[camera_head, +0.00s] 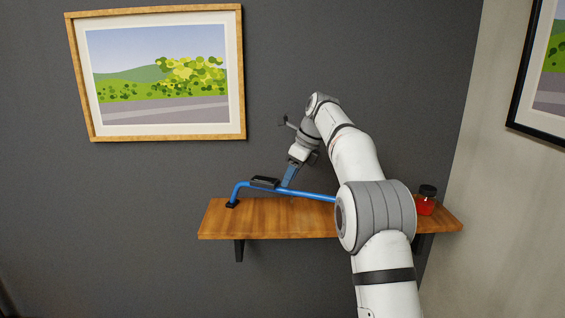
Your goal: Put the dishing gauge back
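The dishing gauge (309,193) is a blue bent bar with a black block (264,182) on top and a black foot (232,204) at its left end. It is at the wooden shelf, with the foot at the shelf's left part. Its right end is hidden behind my arm. My gripper (285,185) points down at the bar, just right of the black block. Its fingers look narrow and appear to meet the bar, but I cannot see whether they are closed around it.
The wooden shelf (222,224) is fixed to a dark wall on black brackets. A red jar with a black lid (426,201) stands near its right end, close beside my arm. Framed pictures hang at upper left (160,126) and on the right wall (551,85). The shelf's front left is bare.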

